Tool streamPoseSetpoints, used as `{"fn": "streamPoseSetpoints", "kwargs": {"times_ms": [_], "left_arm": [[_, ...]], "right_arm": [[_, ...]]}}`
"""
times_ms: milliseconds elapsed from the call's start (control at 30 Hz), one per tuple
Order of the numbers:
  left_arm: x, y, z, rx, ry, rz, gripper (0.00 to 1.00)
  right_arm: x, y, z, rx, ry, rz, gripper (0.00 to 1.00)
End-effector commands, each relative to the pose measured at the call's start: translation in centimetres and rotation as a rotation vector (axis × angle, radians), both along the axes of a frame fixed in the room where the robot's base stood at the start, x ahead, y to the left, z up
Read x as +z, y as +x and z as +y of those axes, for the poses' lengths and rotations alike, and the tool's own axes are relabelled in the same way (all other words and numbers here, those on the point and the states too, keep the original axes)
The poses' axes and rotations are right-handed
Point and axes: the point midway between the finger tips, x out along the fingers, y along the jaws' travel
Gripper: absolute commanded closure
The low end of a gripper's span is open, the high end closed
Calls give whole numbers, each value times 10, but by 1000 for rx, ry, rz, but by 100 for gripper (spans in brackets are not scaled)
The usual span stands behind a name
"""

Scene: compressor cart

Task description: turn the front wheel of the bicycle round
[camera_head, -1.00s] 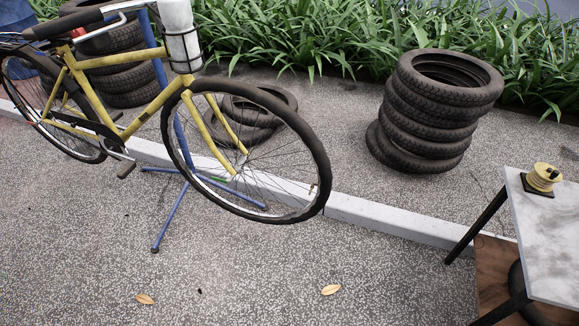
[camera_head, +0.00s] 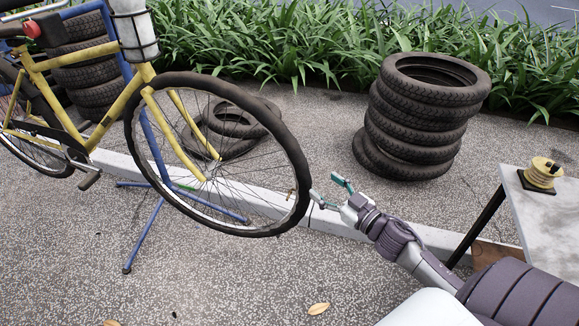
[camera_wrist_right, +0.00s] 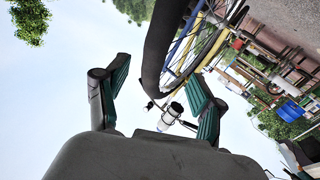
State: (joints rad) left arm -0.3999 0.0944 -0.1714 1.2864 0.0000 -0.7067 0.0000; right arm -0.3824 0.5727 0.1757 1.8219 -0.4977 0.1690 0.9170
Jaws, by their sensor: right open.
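The yellow bicycle (camera_head: 100,50) is held up on a blue stand (camera_head: 150,225). Its front wheel (camera_head: 292,165), with a black tyre and thin spokes, hangs clear of the ground. My right gripper (camera_head: 326,187) is open and empty, just right of the wheel's right edge, with its fingers pointing towards the tyre. In the right wrist view the tyre (camera_wrist_right: 162,45) appears in the gap between the two green-padded fingers (camera_wrist_right: 160,85). I cannot tell whether a finger touches the tyre. My left gripper is out of view.
A stack of tyres (camera_head: 415,120) stands behind my right gripper. More tyres (camera_head: 235,125) lie behind the wheel. A table (camera_head: 540,215) with a yellow spool (camera_head: 543,172) is at the right. A pale kerb (camera_head: 335,222) runs behind the stand.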

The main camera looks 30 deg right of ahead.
Motion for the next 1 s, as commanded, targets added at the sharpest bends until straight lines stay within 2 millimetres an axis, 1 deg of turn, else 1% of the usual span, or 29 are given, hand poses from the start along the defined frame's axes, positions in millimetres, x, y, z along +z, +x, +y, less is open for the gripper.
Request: {"fn": "streamPoseSetpoints", "kwargs": {"times_ms": [33,100,300,400,500,600,700,967,1000], "left_arm": [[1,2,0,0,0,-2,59],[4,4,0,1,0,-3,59],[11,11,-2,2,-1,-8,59],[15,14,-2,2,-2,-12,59],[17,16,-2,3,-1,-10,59],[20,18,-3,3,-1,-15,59],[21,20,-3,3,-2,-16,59],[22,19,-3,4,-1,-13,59],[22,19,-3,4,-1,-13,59]], "right_arm": [[1,12,1,1,-2,-4,32],[1,27,3,1,-1,-5,32],[1,69,9,-1,-2,-4,32],[1,86,11,-3,-2,-3,32],[0,99,13,-2,-1,0,32],[0,108,15,-2,-1,0,32],[-1,113,16,-1,-1,2,32],[-1,114,16,-1,-1,2,32],[-1,114,16,-1,-1,2,34]]}}
